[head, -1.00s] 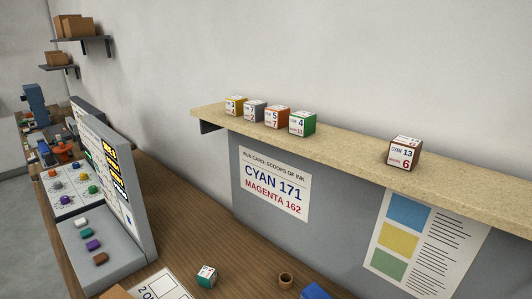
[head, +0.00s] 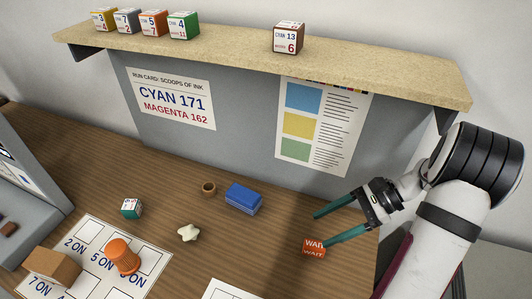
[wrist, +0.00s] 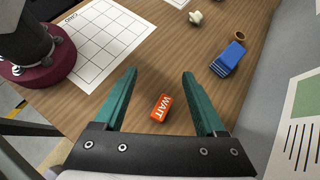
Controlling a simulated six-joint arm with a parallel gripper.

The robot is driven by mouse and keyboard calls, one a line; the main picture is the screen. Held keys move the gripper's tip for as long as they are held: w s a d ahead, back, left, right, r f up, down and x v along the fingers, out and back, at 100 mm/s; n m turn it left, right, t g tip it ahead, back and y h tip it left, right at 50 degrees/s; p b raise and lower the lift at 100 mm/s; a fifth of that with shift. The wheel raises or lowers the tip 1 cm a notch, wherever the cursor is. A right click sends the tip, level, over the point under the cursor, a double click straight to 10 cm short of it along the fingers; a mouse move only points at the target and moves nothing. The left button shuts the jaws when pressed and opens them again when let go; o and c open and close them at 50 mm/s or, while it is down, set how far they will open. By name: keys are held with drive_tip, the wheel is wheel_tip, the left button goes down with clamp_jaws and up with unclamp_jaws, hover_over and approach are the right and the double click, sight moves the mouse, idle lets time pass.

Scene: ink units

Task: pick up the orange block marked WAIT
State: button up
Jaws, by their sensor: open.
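The orange block marked WAIT (head: 314,248) lies on the wooden table near its right side in the head view. In the wrist view the orange block (wrist: 162,107) lies between the lines of my two fingers, with its white lettering facing up. My gripper (head: 322,228) is open and empty, with two green fingers. In the head view one fingertip overlaps the block's upper right edge; I cannot tell whether they touch. In the wrist view the gripper (wrist: 159,72) shows clear gaps between each finger and the block.
A blue block (head: 243,198), a small brown cup (head: 209,188) and a cream lump (head: 188,233) lie left of the orange block. An orange ribbed piece (head: 122,256) stands on a printed sheet. A shelf (head: 230,48) with several marked cubes runs along the back.

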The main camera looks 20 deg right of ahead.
sight(314, 249)
drive_tip(key=s+d+f+m+t, duration=0.45)
drive_tip(key=d+f, duration=0.25)
drive_tip(key=d, duration=0.2)
drive_tip(key=shift+m+t, duration=0.25)
drive_tip(key=shift+m, duration=0.1)
drive_tip(key=x, duration=1)
drive_tip(key=f+x, duration=0.1)
drive_tip(key=x, duration=0.5)
drive_tip(key=shift+s+d, duration=0.1)
drive_tip(key=shift+s, duration=0.1)
clamp_jaws()
